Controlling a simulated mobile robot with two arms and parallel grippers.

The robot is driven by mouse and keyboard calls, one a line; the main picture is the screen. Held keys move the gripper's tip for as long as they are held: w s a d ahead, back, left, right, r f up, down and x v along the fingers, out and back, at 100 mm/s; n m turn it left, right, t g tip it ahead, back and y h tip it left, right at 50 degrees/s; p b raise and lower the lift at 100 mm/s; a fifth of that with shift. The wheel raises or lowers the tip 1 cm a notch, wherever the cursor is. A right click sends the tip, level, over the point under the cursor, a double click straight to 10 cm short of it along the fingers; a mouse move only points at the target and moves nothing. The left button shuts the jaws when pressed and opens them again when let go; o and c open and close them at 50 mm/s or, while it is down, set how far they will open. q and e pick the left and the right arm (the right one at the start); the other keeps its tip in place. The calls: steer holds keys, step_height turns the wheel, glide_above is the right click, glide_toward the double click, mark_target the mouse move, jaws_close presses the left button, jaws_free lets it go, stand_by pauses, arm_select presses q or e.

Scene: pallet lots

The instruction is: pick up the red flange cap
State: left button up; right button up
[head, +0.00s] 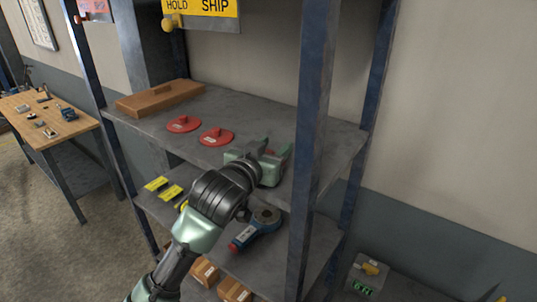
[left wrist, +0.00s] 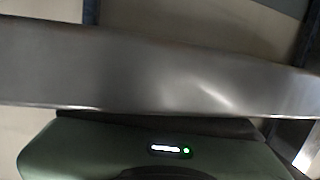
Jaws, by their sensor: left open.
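Two red flange caps lie flat on the upper grey shelf in the head view, one at the left (head: 183,124) and one nearer the middle (head: 217,136). Each is a red plate with a raised knob and a small pale label. My left gripper (head: 276,149) is open and empty over the shelf, to the right of both caps and apart from them. The left wrist view shows a grey metal edge across the frame and my gripper's green body below it; no cap shows there. My right gripper is not seen.
A wooden board or shallow box (head: 160,98) lies on the upper shelf (head: 255,108) at the left. A blue rack post (head: 315,110) stands just right of my gripper. The lower shelf holds yellow-labelled items (head: 156,184) and a blue-and-red tool (head: 256,229). Cartons (head: 235,290) sit below.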

arm_select(q)
steer(key=shift+s, duration=0.1)
steer(key=shift+c, duration=0.3)
jaws_close()
